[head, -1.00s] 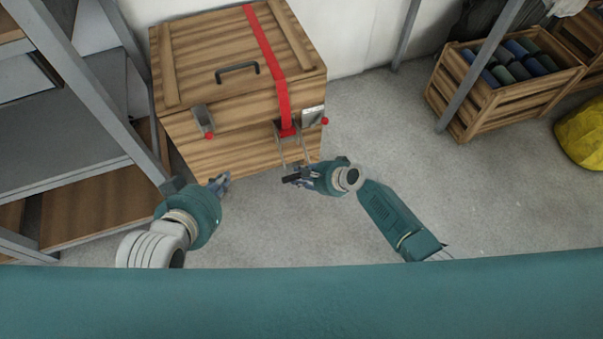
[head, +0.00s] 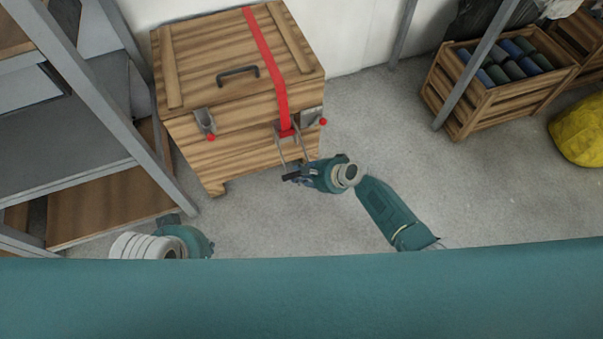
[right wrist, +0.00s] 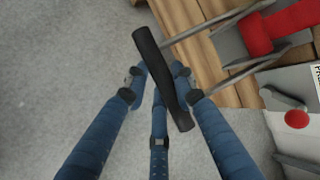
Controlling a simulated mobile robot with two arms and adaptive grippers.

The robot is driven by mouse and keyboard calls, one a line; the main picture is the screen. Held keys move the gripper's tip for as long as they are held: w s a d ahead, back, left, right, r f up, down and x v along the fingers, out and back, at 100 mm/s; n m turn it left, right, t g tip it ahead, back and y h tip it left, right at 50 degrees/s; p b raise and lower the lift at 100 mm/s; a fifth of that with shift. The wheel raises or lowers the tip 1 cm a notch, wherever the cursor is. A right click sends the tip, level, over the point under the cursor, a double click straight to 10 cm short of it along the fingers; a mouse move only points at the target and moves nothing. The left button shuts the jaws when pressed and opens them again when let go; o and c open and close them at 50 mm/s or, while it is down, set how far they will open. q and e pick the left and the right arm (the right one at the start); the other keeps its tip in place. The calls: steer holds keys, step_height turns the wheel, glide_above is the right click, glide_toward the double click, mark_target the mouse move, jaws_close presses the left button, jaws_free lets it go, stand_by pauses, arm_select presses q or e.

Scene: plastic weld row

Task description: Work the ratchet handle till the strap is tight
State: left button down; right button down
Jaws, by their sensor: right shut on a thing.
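A red strap (head: 265,60) runs over the wooden chest (head: 190,75) and down its front to a metal ratchet (head: 280,127). Two thin rods join the ratchet to a black handle bar (head: 290,177), swung out from the chest. My right gripper (head: 304,173) is shut on this bar. In the right wrist view the bar (right wrist: 160,75) lies across my fingers, with the red strap (right wrist: 290,22) at upper right. Whether the strap is taut I cannot tell. My left gripper (head: 188,238) is low at the left; its fingers are hidden.
Metal latches with red knobs flank the ratchet, a left one (head: 205,121) and a right one (head: 312,117). Grey shelving (head: 90,110) stands close on the left. A crate of rolls (head: 455,110) and a yellow bag (head: 582,132) are at right. Floor between is clear.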

steer(key=shift+d+r, duration=0.1)
stand_by(0.3)
steer(key=c, duration=1.4)
jaws_free()
steer(key=shift+c, duration=0.2)
steer(key=shift+r, duration=0.1)
steer(key=v, duration=1.1)
steer(key=shift+s+d+r, duration=0.2)
steer(key=shift+s+d, duration=0.1)
steer(key=shift+s, duration=0.1)
